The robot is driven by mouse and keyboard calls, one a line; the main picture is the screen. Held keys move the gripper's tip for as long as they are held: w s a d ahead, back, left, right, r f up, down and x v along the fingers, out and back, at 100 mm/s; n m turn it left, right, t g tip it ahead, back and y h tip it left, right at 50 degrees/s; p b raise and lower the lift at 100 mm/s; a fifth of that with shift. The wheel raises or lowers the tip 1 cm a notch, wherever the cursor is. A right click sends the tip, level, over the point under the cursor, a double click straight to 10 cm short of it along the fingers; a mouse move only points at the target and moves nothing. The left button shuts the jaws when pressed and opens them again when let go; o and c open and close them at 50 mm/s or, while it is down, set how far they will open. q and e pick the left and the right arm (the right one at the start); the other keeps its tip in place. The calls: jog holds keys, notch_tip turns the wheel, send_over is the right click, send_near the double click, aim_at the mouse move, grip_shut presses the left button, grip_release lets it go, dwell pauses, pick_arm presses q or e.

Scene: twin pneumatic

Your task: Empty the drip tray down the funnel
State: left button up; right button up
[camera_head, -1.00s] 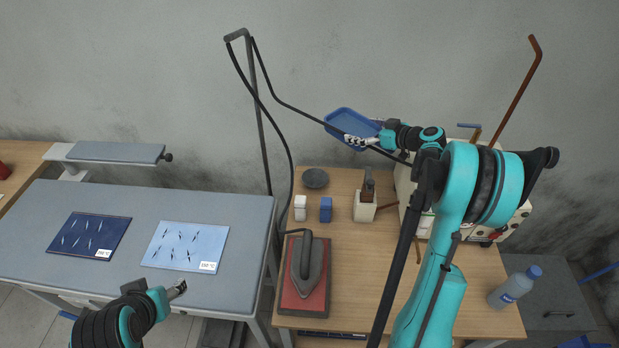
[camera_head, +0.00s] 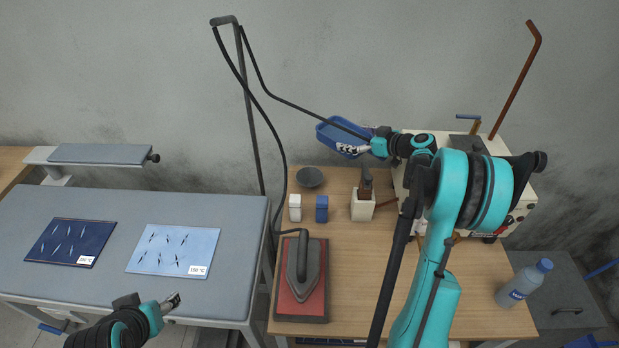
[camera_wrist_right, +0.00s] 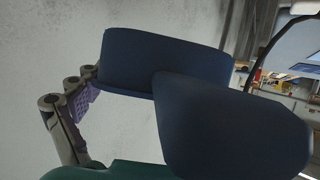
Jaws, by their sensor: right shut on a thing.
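The blue drip tray (camera_head: 324,133) is up in the air near the wall, above the back of the wooden table. My right gripper (camera_head: 350,149) is shut on its near right side, and the tray looks tilted. In the right wrist view the tray (camera_wrist_right: 165,60) shows as large dark blue faces in front of the gripper (camera_wrist_right: 78,110). Its contents cannot be made out. A dark grey round dish (camera_head: 310,177), perhaps the funnel, stands on the table below the tray. My left gripper (camera_head: 172,302) is small, empty and over the front of the padded table.
The wooden table holds an iron (camera_head: 301,272) on a red mat, white (camera_head: 295,208) and blue (camera_head: 321,209) blocks, and a bottle (camera_head: 524,284). A white machine (camera_head: 497,201) stands behind my right arm. A pole (camera_head: 250,110) with hanging cable rises left of the tray.

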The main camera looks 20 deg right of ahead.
jog(key=shift+n+g+h, duration=0.4)
jog(key=shift+n+h, duration=0.2)
jog(key=shift+a+f+b, duration=0.15)
jog(key=shift+f+b, duration=0.15)
jog(key=shift+f, duration=0.75)
jog(key=shift+a+f+b, duration=0.1)
jog(key=shift+f+b, duration=0.2)
jog(key=shift+f, duration=0.75)
jog(key=shift+a+p, duration=0.1)
jog(key=shift+p, duration=0.2)
jog(key=shift+d+r, duration=0.1)
jog(key=shift+d, duration=0.1)
jog(key=shift+r, duration=0.35)
jog(key=shift+f, duration=0.35)
jog(key=shift+a, duration=0.15)
jog(key=shift+f, duration=0.1)
